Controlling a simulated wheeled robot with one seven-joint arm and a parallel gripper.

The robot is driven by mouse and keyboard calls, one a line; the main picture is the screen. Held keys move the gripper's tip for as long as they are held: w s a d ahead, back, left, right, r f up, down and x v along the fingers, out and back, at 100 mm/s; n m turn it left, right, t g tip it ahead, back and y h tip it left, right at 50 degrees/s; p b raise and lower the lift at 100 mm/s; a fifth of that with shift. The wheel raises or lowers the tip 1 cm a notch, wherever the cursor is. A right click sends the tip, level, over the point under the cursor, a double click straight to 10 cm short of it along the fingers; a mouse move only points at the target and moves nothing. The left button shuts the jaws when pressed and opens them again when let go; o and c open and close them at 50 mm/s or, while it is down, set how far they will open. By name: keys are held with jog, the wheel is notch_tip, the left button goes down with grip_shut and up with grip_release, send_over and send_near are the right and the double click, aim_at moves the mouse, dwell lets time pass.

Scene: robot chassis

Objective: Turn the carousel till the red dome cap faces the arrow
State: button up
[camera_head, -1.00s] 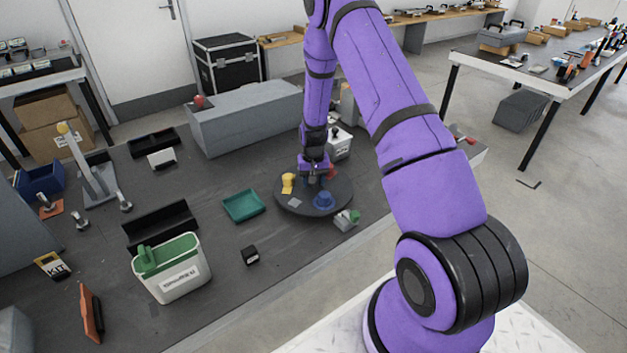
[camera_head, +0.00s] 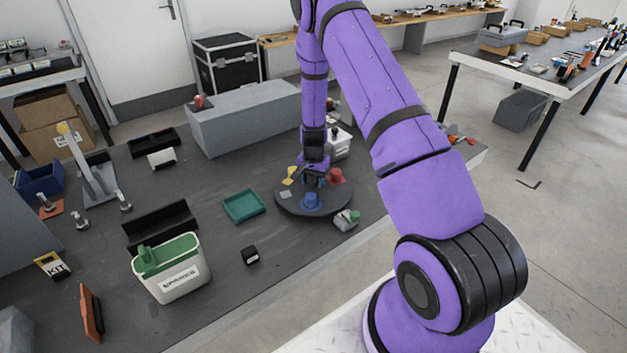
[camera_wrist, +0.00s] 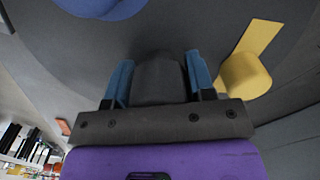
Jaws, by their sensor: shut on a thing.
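The carousel (camera_head: 330,207) is a dark round disc on the bench. A red dome cap (camera_head: 336,175) sits at its right rear. A blue cap (camera_head: 311,201) sits at the front; its edge also shows at the top left of the wrist view (camera_wrist: 100,6). A yellow piece (camera_head: 292,173) sits at the left rear; it also shows at right in the wrist view (camera_wrist: 245,76). My gripper (camera_head: 311,182) is low over the middle of the disc. In the wrist view its blue fingers (camera_wrist: 160,85) are shut on a dark grey central knob (camera_wrist: 160,72). I cannot make out the arrow.
A small grey-and-green piece (camera_head: 346,219) lies close to the disc's right front. A white box (camera_head: 339,147) stands behind it. A teal tray (camera_head: 244,206) lies to the left, and a long grey block (camera_head: 247,118) stands behind.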

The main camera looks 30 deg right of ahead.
jog(key=shift+m, duration=7.4)
jog(key=shift+w+m, duration=0.1)
jog(key=shift+m, duration=0.3)
jog(key=o, duration=1.3)
jog(key=shift+c, duration=0.2)
